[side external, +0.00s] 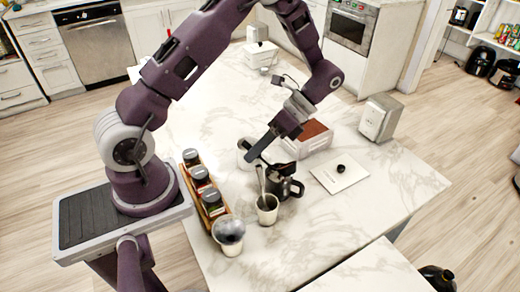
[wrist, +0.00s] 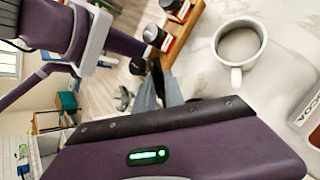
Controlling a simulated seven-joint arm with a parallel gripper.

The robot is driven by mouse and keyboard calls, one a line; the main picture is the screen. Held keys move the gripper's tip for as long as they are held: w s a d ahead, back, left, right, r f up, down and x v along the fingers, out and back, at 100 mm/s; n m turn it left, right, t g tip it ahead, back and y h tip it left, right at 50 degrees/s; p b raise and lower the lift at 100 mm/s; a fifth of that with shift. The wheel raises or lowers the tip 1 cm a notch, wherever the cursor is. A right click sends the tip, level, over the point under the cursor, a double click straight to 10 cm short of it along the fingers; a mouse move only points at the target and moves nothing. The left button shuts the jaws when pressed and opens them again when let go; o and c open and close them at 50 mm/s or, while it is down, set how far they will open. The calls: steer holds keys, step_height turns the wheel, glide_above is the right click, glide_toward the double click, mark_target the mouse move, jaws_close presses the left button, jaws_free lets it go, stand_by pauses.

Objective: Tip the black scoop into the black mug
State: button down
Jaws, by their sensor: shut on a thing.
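The black mug (side external: 287,187) stands on the marble counter with its handle to the right. My gripper (side external: 283,155) is low above the mug, its wide dark hand slanting down to the left. It is shut on the black scoop (side external: 282,168), which is a dark shape at the mug's mouth, hard to separate from the mug. I cannot tell how far the scoop is tilted or what is in it. In the wrist view the grey fingers (wrist: 161,92) show beyond the purple hand, and the black mug is not clearly visible.
A white mug (wrist: 238,44) stands close by on the left. A white cup with a spoon (side external: 267,212), a sieve-topped cup (side external: 230,238) and a jar rack (side external: 222,215) are in front.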

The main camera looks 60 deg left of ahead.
steer(key=f+m+h, duration=0.1)
steer(key=f+h, duration=0.1)
steer(key=a+f+m+h, duration=0.1)
steer(key=f+h, duration=0.1)
steer(key=f+m+h, duration=0.1)
steer(key=h, duration=0.1)
steer(key=shift+a+f+h, duration=0.4)
steer(key=shift+f+m+h, duration=0.6)
steer(key=shift+m+h, duration=0.2)
steer(key=shift+h, duration=0.3)
